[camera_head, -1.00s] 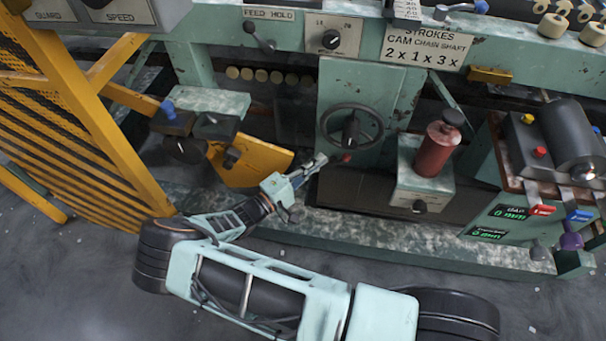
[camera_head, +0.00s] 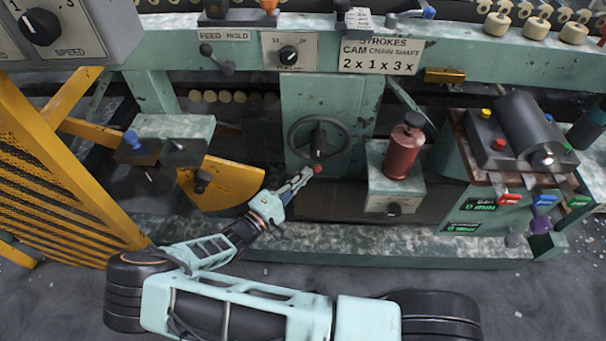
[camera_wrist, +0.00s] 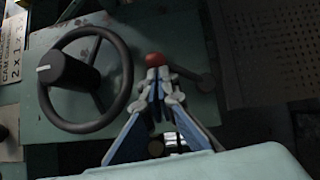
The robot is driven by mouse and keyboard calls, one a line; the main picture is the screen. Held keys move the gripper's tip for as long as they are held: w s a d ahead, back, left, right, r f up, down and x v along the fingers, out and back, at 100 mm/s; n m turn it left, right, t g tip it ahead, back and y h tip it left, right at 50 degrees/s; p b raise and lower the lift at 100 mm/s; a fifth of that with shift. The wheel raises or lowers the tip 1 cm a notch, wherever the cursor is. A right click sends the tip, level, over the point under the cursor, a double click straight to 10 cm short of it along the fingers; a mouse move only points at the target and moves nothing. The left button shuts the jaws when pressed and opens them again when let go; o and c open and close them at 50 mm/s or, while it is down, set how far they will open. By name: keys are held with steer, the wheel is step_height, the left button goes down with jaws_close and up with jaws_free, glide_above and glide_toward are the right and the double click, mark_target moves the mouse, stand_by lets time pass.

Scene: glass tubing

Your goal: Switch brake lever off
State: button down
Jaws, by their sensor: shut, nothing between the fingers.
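A lever with a red ball knob (camera_head: 317,168) sits just below the black handwheel on the green machine panel; I take it to be the brake lever. In the wrist view the red knob (camera_wrist: 154,60) is just beyond my fingertips, and a dark arm runs right from behind it to a round pivot (camera_wrist: 207,82). My gripper (camera_head: 303,177) is shut and empty, with its tips at the knob. In the wrist view the fingertips (camera_wrist: 157,84) partly cover the knob's lower side. I cannot tell whether they touch it.
The black handwheel (camera_head: 318,138) is close above my gripper. A red cylinder (camera_head: 403,152) stands on a green block to the right. A yellow guard (camera_head: 222,184) is to the left, and a control box (camera_head: 490,190) is at the far right.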

steer(key=shift+d+m+g+y+p, duration=0.3)
steer(key=shift+m+p, duration=0.1)
steer(key=shift+p, duration=0.2)
